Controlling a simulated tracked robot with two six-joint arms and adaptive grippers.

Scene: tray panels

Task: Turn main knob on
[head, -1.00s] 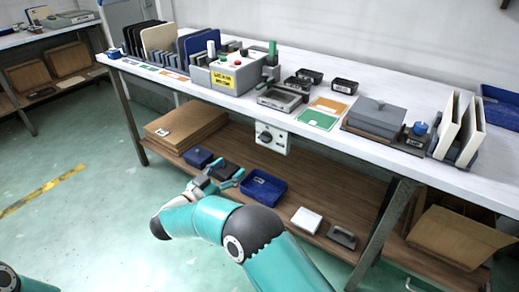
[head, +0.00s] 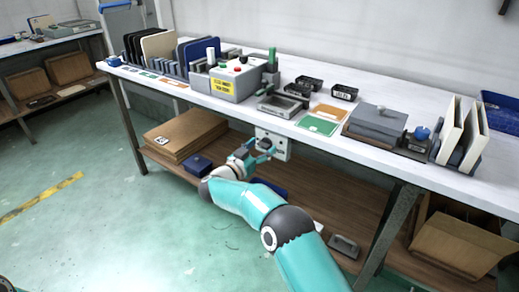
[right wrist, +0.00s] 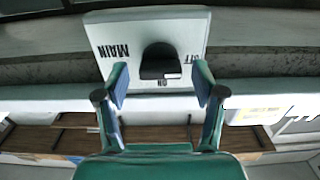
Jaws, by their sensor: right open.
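The white switch panel (head: 283,152) hangs at the front edge of the workbench. My right gripper (head: 262,147) is just in front of it and covers part of it. The fingers are open, one on each side, with visible gaps to the knob. Contact is not visible. My left gripper is not in view.
The grey control box (head: 235,82) stands on the workbench above the panel, with an orange card and a green card (head: 318,125) to its right. The lower shelf holds cardboard (head: 185,134), a small blue bin (head: 198,163) and a grey item (head: 344,246).

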